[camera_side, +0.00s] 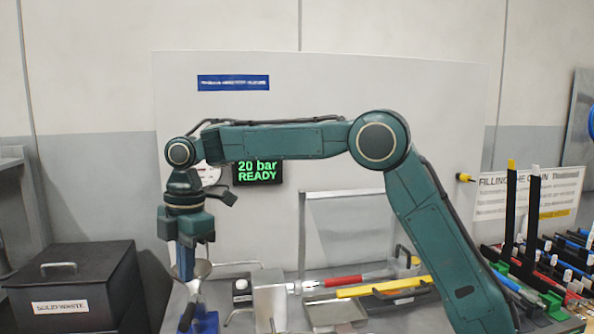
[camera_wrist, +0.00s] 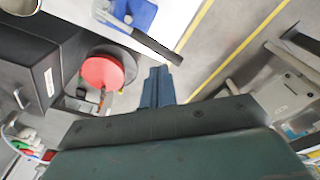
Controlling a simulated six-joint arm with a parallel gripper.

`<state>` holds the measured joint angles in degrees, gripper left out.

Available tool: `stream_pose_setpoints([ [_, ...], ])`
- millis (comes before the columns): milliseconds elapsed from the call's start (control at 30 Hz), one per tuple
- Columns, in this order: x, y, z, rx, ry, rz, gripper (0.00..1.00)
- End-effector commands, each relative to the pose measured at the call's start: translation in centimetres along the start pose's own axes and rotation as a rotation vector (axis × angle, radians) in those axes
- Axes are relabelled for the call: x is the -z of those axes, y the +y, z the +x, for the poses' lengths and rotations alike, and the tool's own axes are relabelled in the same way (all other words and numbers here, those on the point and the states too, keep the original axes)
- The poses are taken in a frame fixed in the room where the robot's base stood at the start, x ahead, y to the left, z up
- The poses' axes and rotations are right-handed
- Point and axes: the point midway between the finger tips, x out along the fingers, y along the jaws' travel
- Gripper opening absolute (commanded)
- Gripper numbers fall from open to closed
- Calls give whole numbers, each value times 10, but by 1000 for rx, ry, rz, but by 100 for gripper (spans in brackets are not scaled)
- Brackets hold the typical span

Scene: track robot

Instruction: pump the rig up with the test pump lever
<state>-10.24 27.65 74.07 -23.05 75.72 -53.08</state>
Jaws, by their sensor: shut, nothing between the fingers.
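The test pump shows in the wrist view as a blue block (camera_wrist: 137,12) at the table edge. Its lever (camera_wrist: 158,47), a metal bar with a black grip, reaches out past the edge, the grip's end near my fingertips in the picture. In the side view the blue pump base (camera_side: 206,323) and the dark lever grip (camera_side: 187,317) stand at the bottom, below my gripper (camera_side: 186,274). My gripper points down, its blue fingers shut and empty; it also shows in the wrist view (camera_wrist: 161,72). I cannot tell whether it touches the lever. A display (camera_side: 258,172) reads "20 bar READY".
A black solid waste box (camera_side: 75,285) stands left of the pump. A red round thing (camera_wrist: 103,70) lies beside it in the wrist view. The table holds a grey block (camera_side: 270,305) and a tray of tools (camera_side: 400,298). Racks of coloured parts stand at the right.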

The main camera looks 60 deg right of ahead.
Motion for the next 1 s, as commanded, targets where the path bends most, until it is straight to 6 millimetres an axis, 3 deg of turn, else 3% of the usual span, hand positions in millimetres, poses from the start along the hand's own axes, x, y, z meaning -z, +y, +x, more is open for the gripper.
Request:
stream_pose_setpoints([
  [533,0,0,6,2,1,2,0],
  [1000,0,-1,46,4,-1,1,0],
])
